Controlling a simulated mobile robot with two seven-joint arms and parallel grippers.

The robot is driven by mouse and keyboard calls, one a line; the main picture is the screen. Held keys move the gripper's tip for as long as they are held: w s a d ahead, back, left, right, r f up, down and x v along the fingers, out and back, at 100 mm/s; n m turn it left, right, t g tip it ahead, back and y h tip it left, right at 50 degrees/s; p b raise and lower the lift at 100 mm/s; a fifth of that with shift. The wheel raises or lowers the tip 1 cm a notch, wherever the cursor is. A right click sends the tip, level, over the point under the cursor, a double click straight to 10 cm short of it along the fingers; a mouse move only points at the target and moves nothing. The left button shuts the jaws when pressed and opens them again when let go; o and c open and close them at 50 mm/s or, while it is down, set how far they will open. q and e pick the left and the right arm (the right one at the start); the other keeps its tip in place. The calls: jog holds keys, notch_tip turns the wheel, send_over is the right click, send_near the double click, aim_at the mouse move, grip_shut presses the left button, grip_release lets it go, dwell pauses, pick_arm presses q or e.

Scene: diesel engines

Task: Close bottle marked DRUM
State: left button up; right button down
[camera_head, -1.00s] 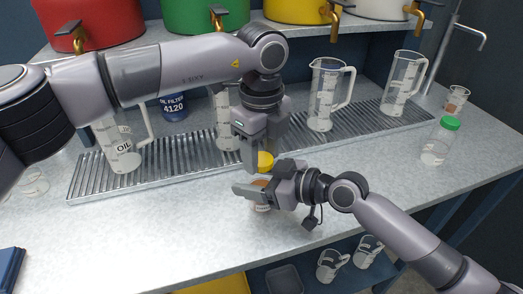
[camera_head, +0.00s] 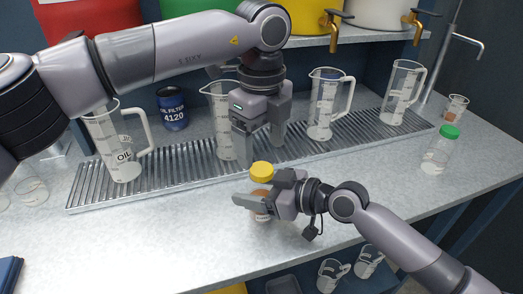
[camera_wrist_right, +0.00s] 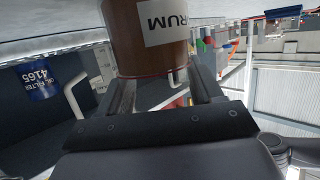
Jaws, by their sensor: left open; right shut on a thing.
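The DRUM bottle (camera_head: 261,187) stands on the counter, with brown contents and a yellow cap (camera_head: 262,170) seated at its top. How tightly the cap sits I cannot tell. My right gripper (camera_head: 253,201) is shut around the bottle's body from the right. In the right wrist view the brown bottle (camera_wrist_right: 150,45) is between the fingers, and its white label shows "RUM". My left gripper (camera_head: 259,145) points down above and behind the cap. Its fingers are spread, empty and apart from the cap.
Behind lies a metal drain grate (camera_head: 190,172) with several clear measuring jugs, one marked OIL (camera_head: 122,150). A blue oil filter can (camera_head: 172,108) stands at the back. A green-capped bottle (camera_head: 440,150) stands at right. The front counter (camera_head: 170,235) is clear.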

aim_at(261, 169)
pick_arm(q)
jog(key=shift+r+n, duration=1.6)
jog(key=shift+r, duration=0.15)
notch_tip(261, 169, down, 8)
jog(key=shift+f, duration=0.1)
jog(key=c, duration=1.1)
jog(key=shift+c, duration=0.3)
jog(key=shift+m, duration=1.6)
